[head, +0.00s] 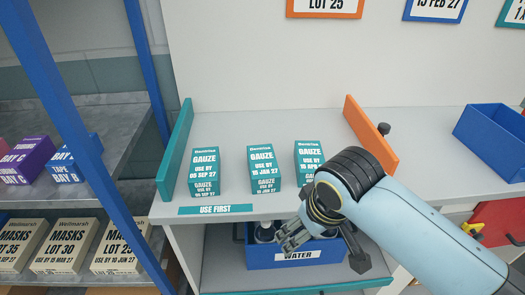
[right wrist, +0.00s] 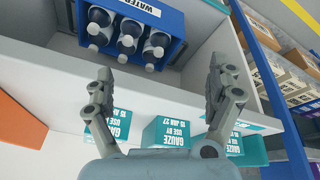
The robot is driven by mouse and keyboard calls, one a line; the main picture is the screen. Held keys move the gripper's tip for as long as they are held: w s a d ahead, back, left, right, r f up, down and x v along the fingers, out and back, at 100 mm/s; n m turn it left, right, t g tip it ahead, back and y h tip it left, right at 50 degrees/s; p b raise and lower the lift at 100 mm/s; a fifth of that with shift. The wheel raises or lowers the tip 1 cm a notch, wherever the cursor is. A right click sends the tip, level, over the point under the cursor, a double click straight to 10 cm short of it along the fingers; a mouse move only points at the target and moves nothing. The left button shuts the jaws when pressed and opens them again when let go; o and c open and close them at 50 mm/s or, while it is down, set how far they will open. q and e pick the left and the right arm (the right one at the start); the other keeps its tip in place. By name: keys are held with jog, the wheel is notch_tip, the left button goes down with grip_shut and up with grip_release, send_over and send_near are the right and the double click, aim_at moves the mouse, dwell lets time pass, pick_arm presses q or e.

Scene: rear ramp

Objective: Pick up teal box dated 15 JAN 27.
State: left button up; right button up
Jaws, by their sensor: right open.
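Three teal gauze boxes stand in a row on the white shelf (head: 225,130). The middle teal box (head: 263,168) reads USE BY 15 JAN 27 and stands upright; it also shows upside down in the right wrist view (right wrist: 165,133). The left teal box (head: 205,172) reads SEP 27, and the right teal box (head: 308,160) reads APR 27, partly hidden by my right arm. My right gripper (head: 323,250) is open and empty, in front of the shelf edge, apart from the boxes. In the right wrist view its fingers (right wrist: 160,70) are spread wide. My left gripper is not seen.
A blue WATER bin (head: 262,254) with bottles sits on the lower level, below the gripper. A teal divider (head: 177,150) and an orange divider (head: 370,135) bound the box row. A USE FIRST strip (head: 215,209) marks the shelf front. Shelf behind the boxes is clear.

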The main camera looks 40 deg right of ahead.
jog(key=w+r+m, duration=0.2)
jog(key=w+r, duration=0.3)
jog(key=w, duration=0.1)
jog(key=m+p, duration=0.2)
jog(key=p, duration=0.1)
send_near(263, 161)
jog(key=shift+s+a+f+t+h, duration=0.3)
jog(key=shift+s+a+f+h, duration=0.1)
jog(key=shift+s+a+f, duration=0.3)
jog(key=shift+w+d+f, duration=0.15)
jog(key=shift+w+f, duration=0.1)
jog(key=shift+w, duration=0.1)
jog(key=x, duration=0.4)
jog(key=shift+w+d+f, duration=0.1)
jog(key=shift+w+f, duration=0.1)
jog(key=shift+f, duration=0.1)
jog(key=x, duration=0.5)
jog(key=shift+w+d+p, duration=0.3)
jog(key=shift+p, duration=0.05)
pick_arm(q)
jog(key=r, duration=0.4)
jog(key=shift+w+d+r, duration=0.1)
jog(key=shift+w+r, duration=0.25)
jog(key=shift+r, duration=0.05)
pick_arm(e)
jog(key=c, duration=1.3)
